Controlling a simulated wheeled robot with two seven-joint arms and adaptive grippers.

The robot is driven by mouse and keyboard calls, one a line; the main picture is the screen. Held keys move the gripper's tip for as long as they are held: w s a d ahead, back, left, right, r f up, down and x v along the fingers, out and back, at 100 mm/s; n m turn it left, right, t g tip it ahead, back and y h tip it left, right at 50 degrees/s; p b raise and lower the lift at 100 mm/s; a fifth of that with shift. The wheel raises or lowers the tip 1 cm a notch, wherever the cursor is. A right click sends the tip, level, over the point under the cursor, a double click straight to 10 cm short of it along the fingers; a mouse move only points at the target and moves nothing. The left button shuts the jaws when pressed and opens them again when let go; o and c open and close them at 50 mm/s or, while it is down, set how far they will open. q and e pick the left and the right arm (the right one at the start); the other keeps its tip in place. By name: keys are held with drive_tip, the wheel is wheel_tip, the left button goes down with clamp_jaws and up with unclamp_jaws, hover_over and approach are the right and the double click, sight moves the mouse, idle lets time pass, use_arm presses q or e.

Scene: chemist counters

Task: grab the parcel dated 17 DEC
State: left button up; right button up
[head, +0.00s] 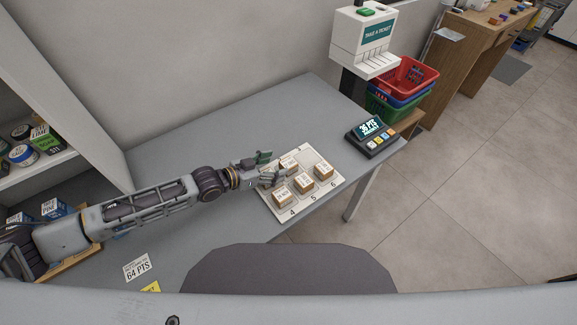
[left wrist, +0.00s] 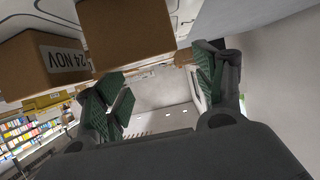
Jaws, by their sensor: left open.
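Several small brown parcels with white labels stand on a numbered white board, its bare part by the front edge (head: 271,209). One parcel (head: 282,198) is near number 4, one (head: 303,184) near 5, one (head: 323,170) near 6, and one (head: 290,162) is behind, partly hidden by my gripper. Their dates are too small to read in the head view. My left gripper (head: 268,170) is open at the board's left side. In the left wrist view, its green-padded fingers (left wrist: 160,84) are apart with no parcel between them. A parcel reading 24 NOV (left wrist: 45,65) and a second parcel (left wrist: 125,38), its label unseen, are close by.
A points terminal (head: 371,134) stands right of the board. A ticket dispenser (head: 364,42) and stacked baskets (head: 403,83) are behind it. A shelf (head: 45,160) with goods is at left. The grey counter (head: 215,146) behind my arm is clear.

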sight(288, 163)
use_arm(q)
drive_tip(key=shift+w+d+f, duration=0.1)
drive_tip(key=shift+w+d, duration=0.05)
drive_tip(key=shift+d, duration=0.15)
drive_tip(key=shift+x, duration=0.85)
drive_tip(key=shift+p+x, duration=0.3)
drive_tip(key=shift+x, duration=1.1)
drive_tip(key=shift+d, duration=0.15)
use_arm(e)
drive_tip(key=shift+s+a+r, duration=0.3)
drive_tip(key=shift+s, duration=0.2)
drive_tip(key=shift+w, duration=0.3)
use_arm(q)
drive_tip(key=c, duration=1.1)
